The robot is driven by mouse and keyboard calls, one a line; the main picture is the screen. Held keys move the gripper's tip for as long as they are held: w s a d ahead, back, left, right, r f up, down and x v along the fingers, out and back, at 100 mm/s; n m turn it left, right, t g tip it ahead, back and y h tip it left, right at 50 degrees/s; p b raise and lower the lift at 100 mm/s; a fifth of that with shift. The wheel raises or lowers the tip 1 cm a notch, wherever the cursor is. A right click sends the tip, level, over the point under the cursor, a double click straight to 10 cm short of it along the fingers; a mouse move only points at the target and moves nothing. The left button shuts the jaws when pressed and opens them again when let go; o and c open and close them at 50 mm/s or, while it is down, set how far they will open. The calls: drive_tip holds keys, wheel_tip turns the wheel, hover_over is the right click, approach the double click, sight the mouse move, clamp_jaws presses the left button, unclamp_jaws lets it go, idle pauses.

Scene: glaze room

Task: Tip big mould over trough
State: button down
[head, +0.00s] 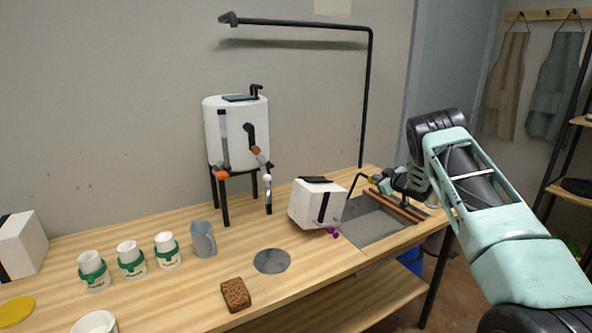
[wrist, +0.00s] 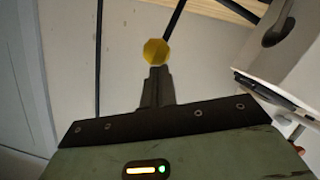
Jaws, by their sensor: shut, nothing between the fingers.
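A white block-shaped mould (head: 308,206) with black strips sits at the left edge of the grey trough (head: 362,226). It looks tilted, and a small purple piece shows under its right side. Its white side also fills the upper right of the wrist view (wrist: 292,62). Another white block with a black strip (head: 27,243) stands at the far left, partly cut off; I cannot tell for sure which is the big mould. My gripper (head: 376,182) is over the trough's back part, right of the nearer mould and apart from it. In the wrist view its fingers (wrist: 155,75) are shut and empty.
A yellow round piece (wrist: 155,52) shows just beyond the fingertips. Wooden slats (head: 397,206) lie across the trough. A white tank (head: 237,135) on a black stand, a grey jug (head: 203,239), several white jars (head: 130,259) and a sponge (head: 236,294) stand to the left.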

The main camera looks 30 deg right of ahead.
drive_tip(key=f+b, duration=0.1)
drive_tip(key=f, duration=0.2)
drive_tip(key=shift+d+f+b, duration=0.3)
drive_tip(key=shift+d+b, duration=0.05)
drive_tip(key=shift+d, duration=0.05)
